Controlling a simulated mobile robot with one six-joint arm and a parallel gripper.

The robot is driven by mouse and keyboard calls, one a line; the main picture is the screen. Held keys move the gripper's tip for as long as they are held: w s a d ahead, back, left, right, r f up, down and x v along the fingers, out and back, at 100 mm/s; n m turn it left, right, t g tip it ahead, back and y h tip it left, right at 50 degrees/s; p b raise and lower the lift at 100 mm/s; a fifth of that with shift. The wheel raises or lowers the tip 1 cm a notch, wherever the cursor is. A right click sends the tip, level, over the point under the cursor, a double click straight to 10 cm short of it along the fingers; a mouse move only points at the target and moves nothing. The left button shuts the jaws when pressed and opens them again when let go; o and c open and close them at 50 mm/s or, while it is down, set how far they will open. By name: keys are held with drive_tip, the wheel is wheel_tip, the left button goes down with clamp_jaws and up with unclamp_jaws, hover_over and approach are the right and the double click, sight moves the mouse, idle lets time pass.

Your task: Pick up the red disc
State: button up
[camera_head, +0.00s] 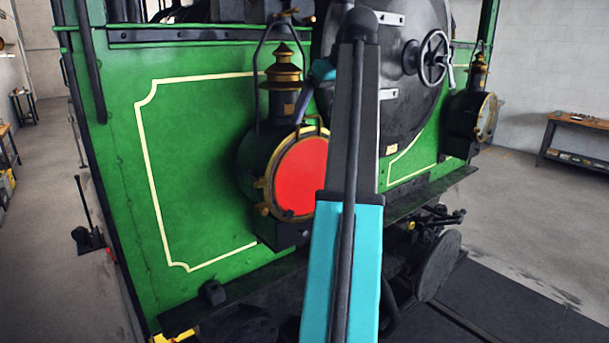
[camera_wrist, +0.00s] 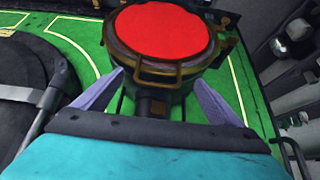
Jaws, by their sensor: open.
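The red disc (camera_head: 301,176) covers the round front face of a brass-rimmed lamp (camera_head: 283,78) on the green tram front. My arm hides part of its right edge in the head view. In the wrist view the red disc (camera_wrist: 163,33) is at the top centre, set in the lamp's rim (camera_wrist: 140,68). My gripper (camera_wrist: 157,80) shows there as two pale purple fingers spread apart, with nothing held between them. The fingers lie over the lamp's handle side, short of the disc's centre.
A second lamp (camera_head: 486,116) with a clear face is at the right of the tram front. The black round boiler door (camera_head: 395,120) with a handwheel (camera_head: 433,56) is beside my arm. A round buffer (camera_head: 440,265) juts out low. Benches (camera_head: 578,140) stand along the walls.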

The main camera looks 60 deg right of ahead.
drive_tip(key=shift+x, duration=1.9)
drive_tip(key=shift+d, duration=0.1)
drive_tip(key=c, duration=1.8)
